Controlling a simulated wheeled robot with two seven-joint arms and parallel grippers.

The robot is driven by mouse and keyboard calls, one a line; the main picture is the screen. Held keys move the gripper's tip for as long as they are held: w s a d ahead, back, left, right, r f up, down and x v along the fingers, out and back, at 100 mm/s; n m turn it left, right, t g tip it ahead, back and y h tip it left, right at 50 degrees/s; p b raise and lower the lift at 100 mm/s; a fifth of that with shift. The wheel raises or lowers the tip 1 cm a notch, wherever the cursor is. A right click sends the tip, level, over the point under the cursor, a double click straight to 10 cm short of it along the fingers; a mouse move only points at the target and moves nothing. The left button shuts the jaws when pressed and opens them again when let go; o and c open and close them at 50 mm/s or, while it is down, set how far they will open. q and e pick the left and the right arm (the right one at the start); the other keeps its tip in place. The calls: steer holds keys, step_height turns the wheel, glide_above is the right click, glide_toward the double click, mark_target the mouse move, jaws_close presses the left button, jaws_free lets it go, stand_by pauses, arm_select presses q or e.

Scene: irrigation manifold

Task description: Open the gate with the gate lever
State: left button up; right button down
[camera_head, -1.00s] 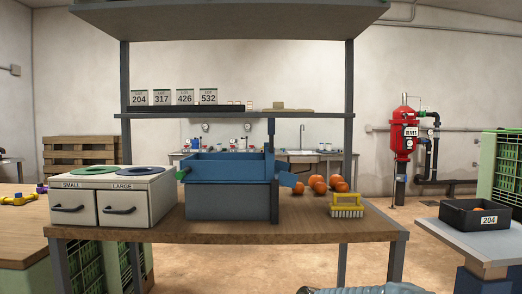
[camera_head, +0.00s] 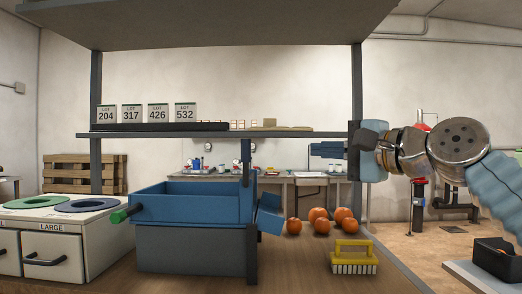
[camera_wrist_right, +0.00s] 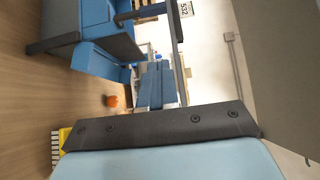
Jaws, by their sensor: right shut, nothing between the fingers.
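A blue hopper (camera_head: 190,204) stands on the brown table. I cannot tell whether the gate is open. My right gripper (camera_head: 322,149) is raised to the right of the hopper, its blue fingers pointing left, shut and empty, touching nothing that I can see. In the right wrist view the shut fingers (camera_wrist_right: 156,86) point toward the background and the chute (camera_wrist_right: 101,62) is at upper left. My left gripper is out of view.
Several oranges (camera_head: 317,214) and a yellow brush (camera_head: 354,256) lie on the table right of the hopper. A shelf (camera_head: 310,134) with lot cards crosses above. A white sorting box (camera_head: 78,249) with green and blue rings stands at the left. A dark crate (camera_head: 495,257) is at far right.

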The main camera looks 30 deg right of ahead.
steer(key=shift+w, duration=0.1)
steer(key=a+p+x, duration=0.1)
steer(key=a+x, duration=0.2)
steer(key=x, duration=0.9)
steer(key=shift+p, duration=0.3)
steer(key=shift+a, duration=0.1)
